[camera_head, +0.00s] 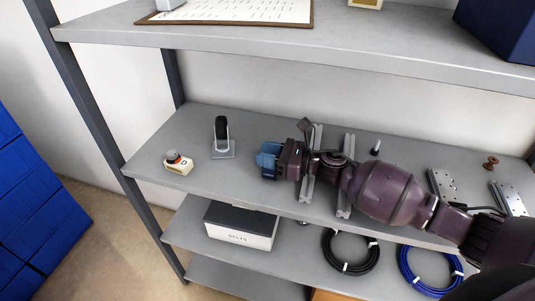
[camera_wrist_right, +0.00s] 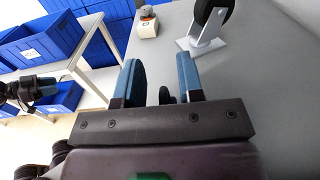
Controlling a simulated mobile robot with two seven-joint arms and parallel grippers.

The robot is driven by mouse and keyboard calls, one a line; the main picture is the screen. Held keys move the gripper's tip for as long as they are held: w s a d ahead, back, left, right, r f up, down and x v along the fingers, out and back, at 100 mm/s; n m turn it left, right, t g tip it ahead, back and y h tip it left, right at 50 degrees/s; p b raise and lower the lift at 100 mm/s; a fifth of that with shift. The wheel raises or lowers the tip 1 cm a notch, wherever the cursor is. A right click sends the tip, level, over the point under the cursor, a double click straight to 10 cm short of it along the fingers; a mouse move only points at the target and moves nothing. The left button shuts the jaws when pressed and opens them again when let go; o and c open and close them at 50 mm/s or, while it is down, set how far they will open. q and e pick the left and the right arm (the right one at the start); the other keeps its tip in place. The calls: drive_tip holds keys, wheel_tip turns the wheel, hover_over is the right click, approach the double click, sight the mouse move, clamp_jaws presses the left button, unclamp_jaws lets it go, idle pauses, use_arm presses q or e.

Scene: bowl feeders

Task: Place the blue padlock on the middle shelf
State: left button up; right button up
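My right gripper (camera_head: 268,161) is low over the left part of the middle shelf (camera_head: 190,137), pointing left. In the right wrist view its light blue fingers (camera_wrist_right: 160,78) stand apart with a visible gap. A dark blue rounded piece (camera_wrist_right: 138,84) lies along the left finger; I cannot tell whether it is the padlock or part of the finger. A small dark knob shows in the gap. I cannot clearly make out the padlock elsewhere. A dark jointed form at the left of the wrist view, seemingly my left gripper (camera_wrist_right: 44,88), is too small to read.
Metal rails (camera_head: 311,164) lie under my right arm. Hinges (camera_head: 443,187) and a brown part (camera_head: 491,162) are further right. Shelf surface between caster and gripper is free.

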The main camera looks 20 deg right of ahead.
drive_tip(key=b+v, duration=0.2)
drive_tip(key=v, duration=0.8)
drive_tip(key=shift+s+d+r, duration=0.15)
drive_tip(key=shift+d, duration=0.1)
drive_tip(key=shift+s+d, duration=0.35)
drive_tip(key=shift+d, duration=0.15)
use_arm(q)
drive_tip(key=shift+s+f, duration=0.25)
drive_tip(key=shift+f, duration=0.3)
drive_tip(key=shift+s+f, duration=0.2)
drive_tip(key=shift+f, duration=0.35)
use_arm(e)
drive_tip(key=shift+s+d+r, duration=0.1)
use_arm(q)
drive_tip(key=shift+w+r, duration=0.2)
drive_tip(key=shift+w, duration=0.1)
